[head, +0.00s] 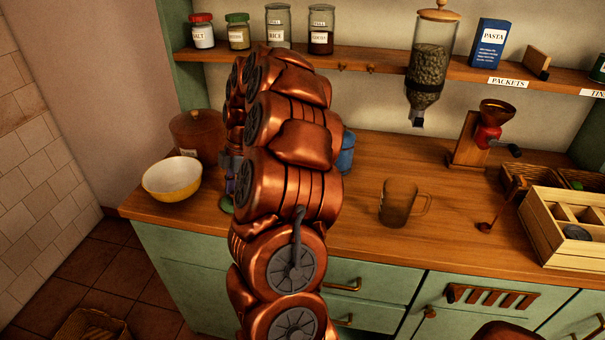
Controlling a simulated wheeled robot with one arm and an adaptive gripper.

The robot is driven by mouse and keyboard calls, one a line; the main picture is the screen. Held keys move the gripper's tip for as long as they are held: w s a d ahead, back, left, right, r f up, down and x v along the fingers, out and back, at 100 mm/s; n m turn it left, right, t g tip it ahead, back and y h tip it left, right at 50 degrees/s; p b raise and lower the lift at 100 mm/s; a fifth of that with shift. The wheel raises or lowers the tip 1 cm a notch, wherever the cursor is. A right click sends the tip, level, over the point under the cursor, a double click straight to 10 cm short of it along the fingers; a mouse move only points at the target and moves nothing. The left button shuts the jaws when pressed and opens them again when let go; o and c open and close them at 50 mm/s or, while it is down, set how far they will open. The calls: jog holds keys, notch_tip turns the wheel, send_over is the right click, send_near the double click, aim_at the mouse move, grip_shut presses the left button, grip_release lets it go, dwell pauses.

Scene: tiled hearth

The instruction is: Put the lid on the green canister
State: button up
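My copper-coloured arm rises through the middle of the head view and covers much of the counter behind it. Small grey and purple parts show at its left edge, perhaps part of my gripper (229,172); its fingertips are hidden. A small green edge (227,204) shows low beside them on the counter. I cannot tell whether it belongs to the green canister or its lid. No whole green canister is visible. I cannot tell whether my gripper holds anything.
A yellow bowl (172,179) and brown canister (197,132) stand left of my arm; a blue object (346,152) is partly hidden right of it. A glass mug (399,203), grinder (484,135) and wooden crate (543,229) stand further right. The shelf (385,63) holds jars.

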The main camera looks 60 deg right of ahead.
grip_shut()
jog(key=shift+r, duration=0.15)
jog(key=shift+r, duration=3.35)
